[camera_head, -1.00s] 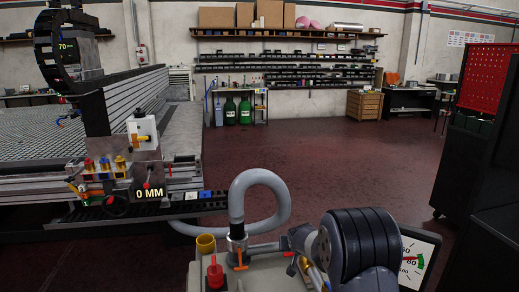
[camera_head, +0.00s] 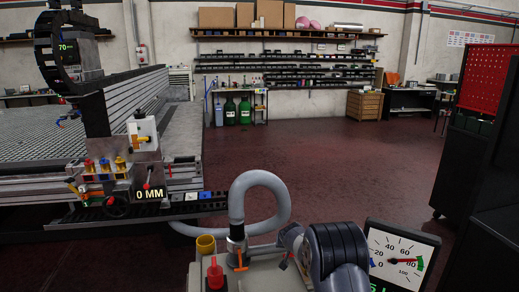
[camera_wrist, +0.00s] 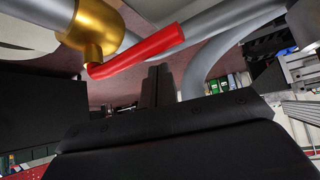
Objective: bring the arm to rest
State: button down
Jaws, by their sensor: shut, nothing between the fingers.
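My gripper (camera_wrist: 155,86) shows in the wrist view as two black fingers close together, with nothing between them. Its dark body fills the lower middle of that view. A red lever (camera_wrist: 135,50) on a brass fitting (camera_wrist: 92,30) crosses the view above and left of the fingers; I cannot tell how far off it is. In the head view my dark ribbed arm is folded low at the bottom, right of centre, and the gripper itself cannot be made out there.
A dial gauge (camera_head: 397,255) stands right of my arm. A grey hose (camera_head: 262,181) loops up behind a red-handled valve (camera_head: 215,273). The grid table (camera_head: 60,148) is at left, a dark cabinet (camera_head: 488,150) at right. The red floor (camera_head: 340,165) between them is clear.

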jog(key=w+m+h, duration=0.1)
jog(key=m, duration=0.1)
jog(key=w+d+m+g+h+p, duration=0.1)
jog(key=w+m+h+p, duration=0.1)
jog(key=m, duration=0.1)
jog(key=shift+d+m+g+h, duration=0.2)
jog(key=shift+m+g+h, duration=0.1)
jog(key=shift+h, duration=0.1)
jog(key=shift+s, duration=0.1)
dwell(0.4)
